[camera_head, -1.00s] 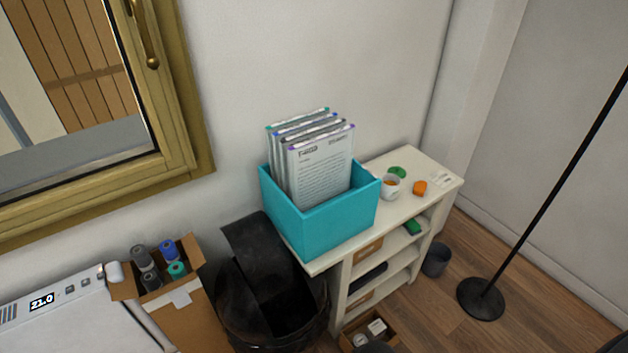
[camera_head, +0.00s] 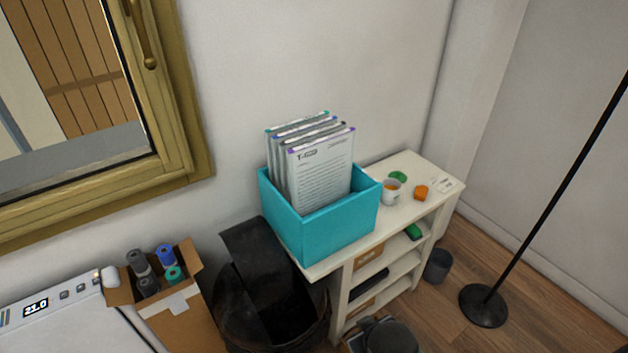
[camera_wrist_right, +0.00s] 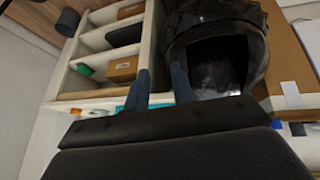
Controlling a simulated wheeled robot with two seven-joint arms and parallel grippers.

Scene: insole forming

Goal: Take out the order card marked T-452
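A teal box (camera_head: 335,225) stands on the left end of the white shelf. Several order cards (camera_head: 320,172) in clear sleeves stand upright in it, one behind another. The front card has a purple-edged top and a label beginning "T-"; its digits are too blurred to read. The labels of the cards behind are hidden. My right gripper (camera_wrist_right: 161,72) shows in the right wrist view with its two dark fingers apart and nothing between them. A bit of teal shows behind the fingers there. A dark part of my right arm shows at the bottom of the head view. My left gripper is not in view.
A white cup (camera_head: 391,190), a green roll (camera_head: 397,177) and an orange piece (camera_head: 421,192) are right of the box on the shelf top (camera_head: 415,215). A black bin (camera_head: 265,300) stands left of the shelf. A lamp pole (camera_head: 545,205) is at right.

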